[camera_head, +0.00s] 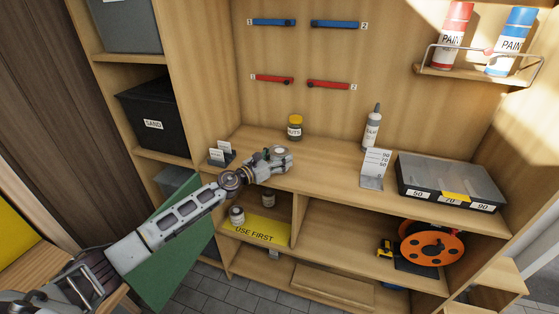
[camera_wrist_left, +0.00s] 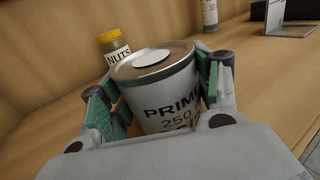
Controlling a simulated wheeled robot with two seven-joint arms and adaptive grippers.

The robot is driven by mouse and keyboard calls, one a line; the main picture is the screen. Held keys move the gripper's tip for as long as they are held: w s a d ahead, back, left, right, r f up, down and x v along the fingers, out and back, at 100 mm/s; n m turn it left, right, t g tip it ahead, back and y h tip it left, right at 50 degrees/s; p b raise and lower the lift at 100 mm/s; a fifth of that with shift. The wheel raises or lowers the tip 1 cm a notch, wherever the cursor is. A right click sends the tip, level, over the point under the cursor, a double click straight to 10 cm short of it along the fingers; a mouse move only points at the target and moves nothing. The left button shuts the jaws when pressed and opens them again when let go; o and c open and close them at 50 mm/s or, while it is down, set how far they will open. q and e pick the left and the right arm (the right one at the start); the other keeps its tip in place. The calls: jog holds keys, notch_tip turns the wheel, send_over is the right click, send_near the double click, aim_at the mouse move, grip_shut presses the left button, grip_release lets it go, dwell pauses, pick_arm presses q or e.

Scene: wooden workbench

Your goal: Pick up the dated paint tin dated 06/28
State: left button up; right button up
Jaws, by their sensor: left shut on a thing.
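My left gripper (camera_head: 276,158) is over the bench top, shut on a grey paint tin. In the left wrist view the tin (camera_wrist_left: 160,92) stands between the green finger pads, its label reading "PRIM…" and "250". A lower line on that label is cut off and I cannot read a date. Whether the tin touches the bench is unclear. Two more small tins are on the shelf below: one tin (camera_head: 237,215) at the yellow "USE FIRST" strip (camera_head: 268,232), another tin (camera_head: 268,198) further back. Their dates are too small to read. My right gripper is not in view.
A yellow-lidded "NUTS" jar (camera_head: 295,128) stands behind the gripper and also shows in the left wrist view (camera_wrist_left: 116,50). Small card holders (camera_head: 221,154) are to the left.

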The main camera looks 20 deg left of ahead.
pick_arm(q)
jog(key=c, duration=0.4)
jog(key=shift+r, duration=0.15)
jog(key=shift+r+p, duration=0.65)
jog(key=shift+r, duration=0.35)
notch_tip(320, 180, up, 6)
jog(key=p, duration=0.3)
jog(key=shift+p, duration=0.35)
jog(key=shift+r+p, duration=0.35)
jog(key=shift+r, duration=0.55)
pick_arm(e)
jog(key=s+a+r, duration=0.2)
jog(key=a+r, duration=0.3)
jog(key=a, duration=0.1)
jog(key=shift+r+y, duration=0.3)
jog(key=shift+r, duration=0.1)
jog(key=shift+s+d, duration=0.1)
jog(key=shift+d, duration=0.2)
